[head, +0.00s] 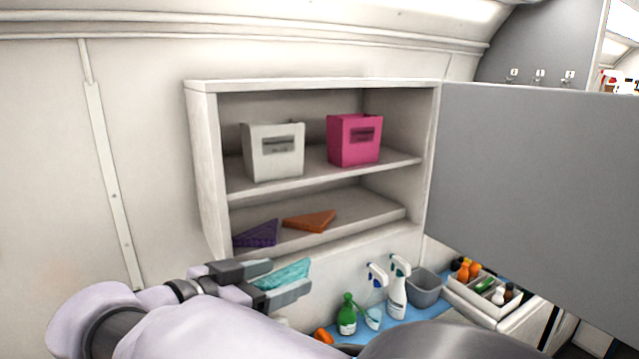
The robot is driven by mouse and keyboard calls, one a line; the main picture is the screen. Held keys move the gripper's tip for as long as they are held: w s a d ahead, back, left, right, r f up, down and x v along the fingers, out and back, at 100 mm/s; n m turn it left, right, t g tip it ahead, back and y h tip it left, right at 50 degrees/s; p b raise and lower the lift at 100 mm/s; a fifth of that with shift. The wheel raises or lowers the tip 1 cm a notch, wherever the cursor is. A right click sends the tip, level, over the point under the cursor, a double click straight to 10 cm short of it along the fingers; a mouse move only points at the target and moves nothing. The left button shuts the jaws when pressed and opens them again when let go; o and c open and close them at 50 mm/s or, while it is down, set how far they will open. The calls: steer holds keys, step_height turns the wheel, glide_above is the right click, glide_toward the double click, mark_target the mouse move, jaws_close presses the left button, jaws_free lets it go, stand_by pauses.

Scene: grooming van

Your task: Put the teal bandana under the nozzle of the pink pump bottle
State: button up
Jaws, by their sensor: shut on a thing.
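My gripper (286,277) is in front of the lower edge of the wall shelf. It is shut on the teal bandana (290,271), a folded cloth that shows between the two dark grey fingers. The bandana is held in the air, left of and above the bottles on the counter. I see no pink pump bottle in the head view. My arm covers the near part of the counter, so what stands there is hidden.
The wall shelf (203,165) holds a white bin (273,160), a pink bin (354,152), and purple (256,235) and orange (309,221) folded cloths. On the blue mat (415,329) stand a green bottle (347,318), spray bottles (397,297) and a grey bin (425,288). A grey panel (540,190) blocks the right.

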steer(key=f, duration=0.1)
steer(key=w+d+f, duration=0.1)
steer(key=w+d+f+b, duration=0.1)
steer(key=f, duration=0.1)
steer(key=shift+w, duration=0.15)
steer(key=d+f+m+g+h+b, duration=0.1)
steer(key=d+f+b, duration=0.2)
steer(key=d+f, duration=0.3)
steer(key=d+f+m+b, duration=0.1)
steer(key=d+f+b, duration=0.2)
steer(key=f, duration=1.4)
steer(key=s+d+f+g+h+b, duration=0.1)
steer(key=d+f+b, duration=0.2)
steer(key=d+f, duration=0.7)
step_height(320, 180, down, 2)
steer(key=shift+m+g+h, duration=0.3)
steer(key=shift+m, duration=0.1)
